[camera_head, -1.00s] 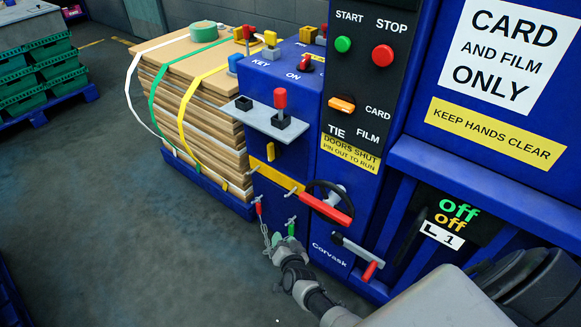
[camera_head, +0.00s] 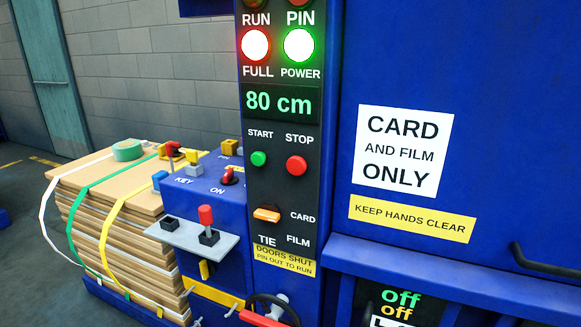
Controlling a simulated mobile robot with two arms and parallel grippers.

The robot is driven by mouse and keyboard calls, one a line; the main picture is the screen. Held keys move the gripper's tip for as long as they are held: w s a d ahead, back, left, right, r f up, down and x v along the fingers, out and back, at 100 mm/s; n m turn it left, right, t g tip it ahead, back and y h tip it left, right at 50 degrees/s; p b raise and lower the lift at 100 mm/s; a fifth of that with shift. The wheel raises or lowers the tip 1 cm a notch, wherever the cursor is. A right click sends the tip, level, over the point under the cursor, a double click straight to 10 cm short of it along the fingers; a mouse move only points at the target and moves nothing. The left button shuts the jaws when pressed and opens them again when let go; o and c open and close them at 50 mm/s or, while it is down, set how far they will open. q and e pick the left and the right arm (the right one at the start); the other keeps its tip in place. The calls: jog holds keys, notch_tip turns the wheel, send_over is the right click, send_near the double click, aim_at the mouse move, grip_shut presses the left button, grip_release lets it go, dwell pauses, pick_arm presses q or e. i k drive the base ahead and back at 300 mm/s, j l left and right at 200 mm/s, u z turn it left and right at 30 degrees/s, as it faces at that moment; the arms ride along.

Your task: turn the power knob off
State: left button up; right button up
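On the tall black panel, the green lamp (camera_head: 299,45) above the word "POWER" is lit white-green. The red-rimmed lamp (camera_head: 255,45) above "FULL" is also lit. The display (camera_head: 279,103) reads "80 cm". Neither of my grippers is in view.
The black panel has a green start button (camera_head: 258,158), a red stop button (camera_head: 296,166) and an orange selector (camera_head: 267,215). A red-topped lever (camera_head: 206,216) stands on a grey shelf (camera_head: 180,241). Strapped card (camera_head: 120,238) is stacked at left.

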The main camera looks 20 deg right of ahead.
aim_at(228, 179)
jog(key=i+j+z, duration=0.3)
jog(key=j+z, duration=0.2)
jog(key=z, duration=0.15)
jog(key=i+j+z, duration=0.3)
jog(key=j+z, duration=0.35)
